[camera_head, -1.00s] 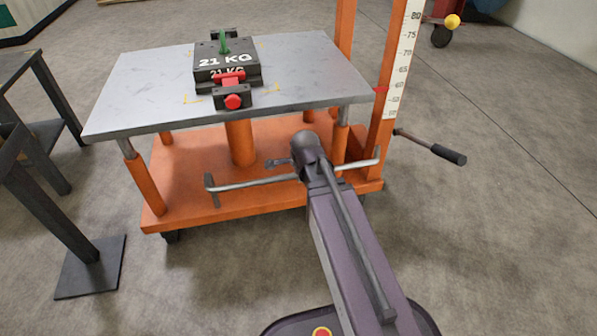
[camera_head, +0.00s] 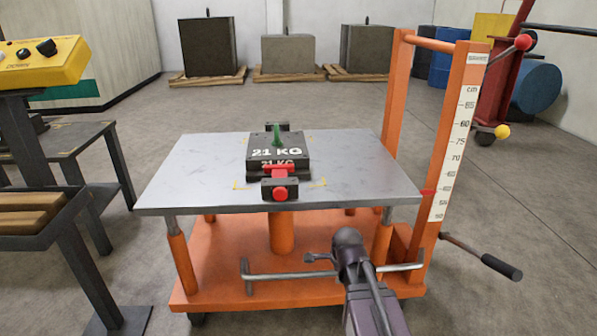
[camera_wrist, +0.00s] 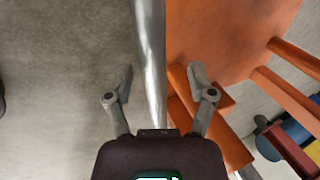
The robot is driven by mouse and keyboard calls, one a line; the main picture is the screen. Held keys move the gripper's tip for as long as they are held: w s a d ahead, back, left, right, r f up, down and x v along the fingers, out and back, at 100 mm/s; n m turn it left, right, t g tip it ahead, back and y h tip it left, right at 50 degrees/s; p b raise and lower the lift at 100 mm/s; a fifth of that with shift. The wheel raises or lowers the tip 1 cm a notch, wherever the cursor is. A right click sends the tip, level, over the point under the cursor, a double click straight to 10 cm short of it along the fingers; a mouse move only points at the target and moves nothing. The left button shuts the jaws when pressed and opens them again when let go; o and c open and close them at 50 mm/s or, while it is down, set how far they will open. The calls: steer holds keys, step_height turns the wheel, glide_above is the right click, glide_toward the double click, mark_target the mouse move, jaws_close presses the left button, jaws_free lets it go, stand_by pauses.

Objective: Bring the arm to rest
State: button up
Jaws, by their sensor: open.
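My gripper (camera_wrist: 160,84) is open and empty in the wrist view, its two fingers spread apart. A bright metal edge or bar lies beyond the gap between them, with orange frame parts to the right.
The orange lift table has a height scale (camera_head: 458,135) and a crank handle (camera_head: 500,267) at its right. A dark bench (camera_head: 75,160) and a yellow control box (camera_head: 40,62) stand at left. Large blocks on pallets (camera_head: 285,73) are at the back.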

steer(key=s+r+n+g+p, duration=0.2)
steer(key=s+r+n+p, duration=0.3)
steer(key=r+n+p, duration=0.35)
steer(key=s+r+n+g+p, duration=0.2)
steer(key=s+r+n+p, duration=0.4)
steer(key=r+n+p, duration=0.3)
step_height(320, 180, up, 36)
steer(key=p, duration=3.7)
steer(key=shift+w+a+r, duration=0.2)
steer(key=shift+w+a, duration=0.05)
steer(key=shift+w, duration=0.05)
steer(key=shift+n, duration=0.25)
steer(key=shift+c, duration=1)
